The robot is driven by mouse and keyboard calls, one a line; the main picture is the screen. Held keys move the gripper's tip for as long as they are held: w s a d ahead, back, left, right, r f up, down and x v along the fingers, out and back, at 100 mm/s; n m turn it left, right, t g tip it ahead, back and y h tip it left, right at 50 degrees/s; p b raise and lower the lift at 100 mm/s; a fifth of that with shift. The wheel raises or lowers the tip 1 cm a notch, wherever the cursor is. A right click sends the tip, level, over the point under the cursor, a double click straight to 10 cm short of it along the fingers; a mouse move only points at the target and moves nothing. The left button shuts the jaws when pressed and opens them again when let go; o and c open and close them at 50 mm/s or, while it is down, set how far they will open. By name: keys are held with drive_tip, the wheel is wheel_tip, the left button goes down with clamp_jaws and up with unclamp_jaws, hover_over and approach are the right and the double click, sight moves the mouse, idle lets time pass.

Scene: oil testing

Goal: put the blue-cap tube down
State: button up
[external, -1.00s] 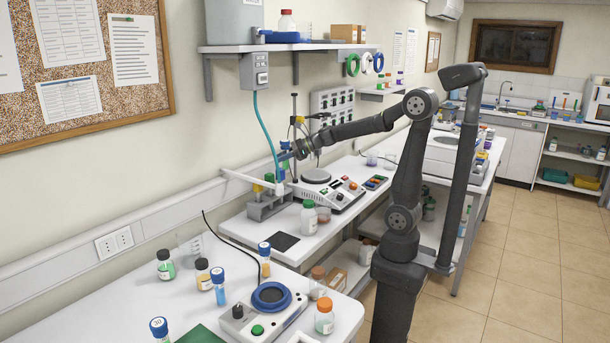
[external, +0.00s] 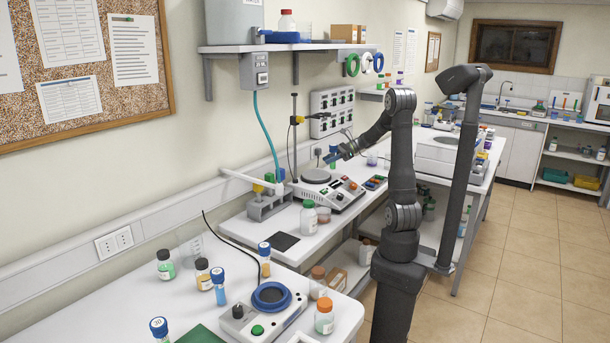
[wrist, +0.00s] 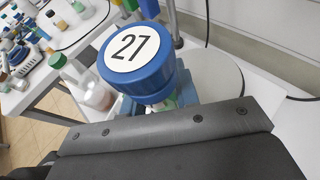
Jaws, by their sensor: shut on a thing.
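The blue-cap tube shows in the wrist view by its large blue cap (wrist: 140,62), marked 27. A little green shows just below the cap, and most of the tube is hidden. My gripper (external: 338,155) is shut on the tube (external: 330,158), which appears as a small blue shape in the external view. It is held tilted, beside and a little above the round plate of the hotplate unit (external: 340,196). Only one dark gripper pad (wrist: 180,125) shows clearly in the wrist view.
A grey rack (external: 268,205) with green and blue items stands left of the hotplate unit. A green-capped bottle (external: 308,217) stands in front of it. A dark square mat (external: 279,241) lies on the bench. A thin vertical stand (external: 294,130) rises behind the plate.

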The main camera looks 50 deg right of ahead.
drive_tip(key=shift+m+t, duration=0.4)
drive_tip(key=d+f, duration=0.1)
drive_tip(key=d, duration=0.1)
drive_tip(key=s+d, duration=0.1)
drive_tip(key=d, duration=0.2)
drive_tip(key=s+d+f, duration=0.1)
drive_tip(key=d, duration=0.2)
drive_tip(key=shift+f, duration=0.35)
drive_tip(key=s+d+m+t+h, duration=0.1)
drive_tip(key=d+m+t+h, duration=0.25)
drive_tip(key=d, duration=1.25)
drive_tip(key=shift+g+h, duration=0.35)
drive_tip(key=shift+g, duration=0.1)
drive_tip(key=f+x, duration=0.1)
drive_tip(key=x, duration=0.3)
drive_tip(key=d+x, duration=0.1)
drive_tip(key=x, duration=0.3)
drive_tip(key=f+x, duration=0.1)
drive_tip(key=x, duration=0.4)
drive_tip(key=shift+s+d+f, duration=0.15)
drive_tip(key=shift+s+f, duration=0.05)
drive_tip(key=shift+f, duration=2.1)
drive_tip(key=shift+f, duration=0.15)
drive_tip(key=o, duration=1)
